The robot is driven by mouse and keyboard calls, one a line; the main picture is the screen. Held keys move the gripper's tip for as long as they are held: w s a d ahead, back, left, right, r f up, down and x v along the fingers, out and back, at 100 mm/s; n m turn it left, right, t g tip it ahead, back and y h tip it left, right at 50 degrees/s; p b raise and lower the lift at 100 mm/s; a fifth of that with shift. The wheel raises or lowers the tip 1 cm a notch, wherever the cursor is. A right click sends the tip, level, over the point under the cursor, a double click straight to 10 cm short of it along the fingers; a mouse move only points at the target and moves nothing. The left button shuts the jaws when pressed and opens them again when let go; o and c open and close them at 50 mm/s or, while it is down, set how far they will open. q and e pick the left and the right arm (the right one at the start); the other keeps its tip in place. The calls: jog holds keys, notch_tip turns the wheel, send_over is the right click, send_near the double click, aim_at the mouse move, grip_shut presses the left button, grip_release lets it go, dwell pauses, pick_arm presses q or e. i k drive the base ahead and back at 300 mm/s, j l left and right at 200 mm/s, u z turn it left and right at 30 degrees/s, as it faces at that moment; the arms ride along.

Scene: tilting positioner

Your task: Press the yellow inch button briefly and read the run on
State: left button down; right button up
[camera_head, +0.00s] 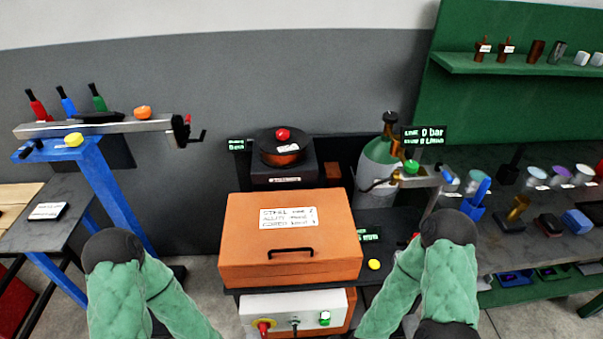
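A round yellow button (374,264) sits on the dark bench top, just right of the orange case; it looks like the inch button, but I see no label on it. A small dark display with green text (369,234) stands behind it, too small to read. The positioner (282,160) at the back has a dark round table with a red knob on top. Its small green-lettered display (237,145) is also unreadable.
The orange case (240,240) with a handwritten label fills the bench middle. Below it is a white control box (285,310) with a red knob and green switch. A gas cylinder (383,165) stands behind right. A blue stand (115,195) is left, shelving right.

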aim_at(374, 265)
jog(key=k+l, duration=0.5)
jog(key=k, duration=0.2)
jog(key=k+l, duration=0.5)
jog(key=k, duration=0.2)
